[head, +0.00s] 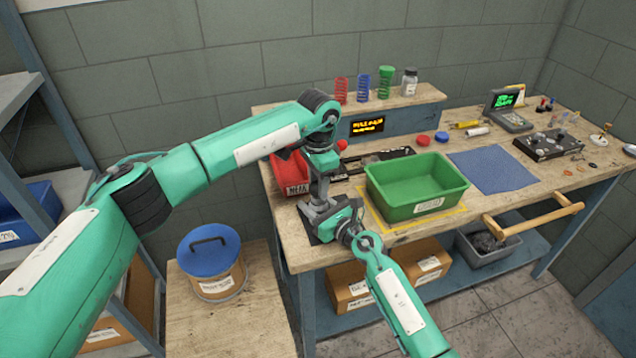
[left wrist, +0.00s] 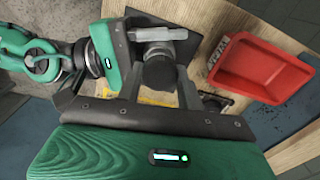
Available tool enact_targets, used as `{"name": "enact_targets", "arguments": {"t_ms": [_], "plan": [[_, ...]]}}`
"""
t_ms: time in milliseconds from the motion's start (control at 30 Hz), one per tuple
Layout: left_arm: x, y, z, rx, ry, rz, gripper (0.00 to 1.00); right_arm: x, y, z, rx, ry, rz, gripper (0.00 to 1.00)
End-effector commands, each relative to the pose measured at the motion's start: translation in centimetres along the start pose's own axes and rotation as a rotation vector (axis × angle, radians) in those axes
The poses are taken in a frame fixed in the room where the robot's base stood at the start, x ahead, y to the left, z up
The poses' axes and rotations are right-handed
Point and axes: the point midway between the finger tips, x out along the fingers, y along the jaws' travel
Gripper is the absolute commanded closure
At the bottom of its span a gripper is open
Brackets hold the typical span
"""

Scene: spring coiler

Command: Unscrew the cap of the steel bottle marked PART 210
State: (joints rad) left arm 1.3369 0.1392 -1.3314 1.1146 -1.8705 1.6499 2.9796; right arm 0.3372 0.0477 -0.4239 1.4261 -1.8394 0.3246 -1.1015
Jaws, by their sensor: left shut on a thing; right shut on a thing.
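The steel bottle (head: 318,207) stands at the table's front left, mostly hidden by my grippers; its marking does not show. In the left wrist view its dark round cap (left wrist: 160,74) shows end-on between my left fingers. My left gripper (head: 320,190) points straight down from above and is shut on the cap. My right gripper (head: 330,217) comes in from the front right, lower down, and is shut on the bottle's body. In the left wrist view my right gripper (left wrist: 152,40) shows beside the cap. I cannot tell whether the cap has turned.
A red bin (head: 290,178) is left of the bottle, close to my left gripper. A green bin (head: 415,188) stands to the right on a yellow-marked area. A blue cloth (head: 492,168) lies further right. Springs and a jar (head: 409,82) stand on the rear shelf.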

Motion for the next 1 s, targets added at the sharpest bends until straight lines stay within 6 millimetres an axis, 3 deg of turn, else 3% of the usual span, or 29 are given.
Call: {"name": "enact_targets", "arguments": {"t_ms": [200,500,667,867,1000], "plan": [[-0.3,0.0,0.0,0.0,0.001,-0.001,0.9,0.0,0.0,0.0,0.0,0.001,0.0,1.0],[-3.6,0.0,0.0,0.0,0.002,-0.002,0.9,0.0,0.0,-0.1,0.0,0.001,0.0,1.0],[-4.0,0.0,-0.1,0.018,0.0,0.0,0.9,0.0,0.0,-0.1,0.0,0.001,0.0,1.0],[-3.6,-0.1,-0.6,0.183,0.0,0.004,0.9,0.0,0.0,0.0,0.0,0.001,0.0,1.0],[-3.2,-0.2,-1.3,0.39,-0.001,0.007,0.9,0.0,0.0,0.0,0.0,0.001,0.0,1.0]]}}
